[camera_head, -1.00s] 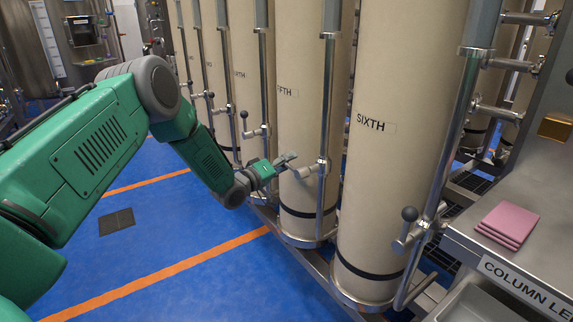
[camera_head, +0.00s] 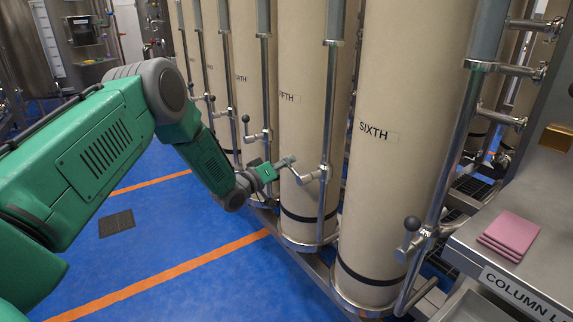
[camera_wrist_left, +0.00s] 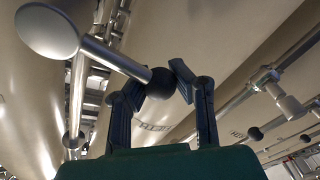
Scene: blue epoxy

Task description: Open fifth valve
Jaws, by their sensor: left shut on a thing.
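The fifth column (camera_head: 305,130), beige with a partly visible "FIFTH" label, stands left of the sixth column. Its valve (camera_head: 318,174) sits on the metal pipe at the column's front, with a handle pointing left toward my gripper. My left gripper (camera_head: 287,165) is at the end of this handle. In the left wrist view, the handle (camera_wrist_left: 115,58) is a metal bar ending in a black ball knob (camera_wrist_left: 160,84). The left gripper's fingers (camera_wrist_left: 160,86) are shut on the knob, one on each side. My right gripper is not in view.
The sixth column (camera_head: 385,175) and its black-knobbed valve (camera_head: 412,236) stand to the right. The fourth column's valve (camera_head: 252,135) is close behind my gripper. A steel bench (camera_head: 480,250) with pink pads (camera_head: 510,232) is at right. Blue floor is open at lower left.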

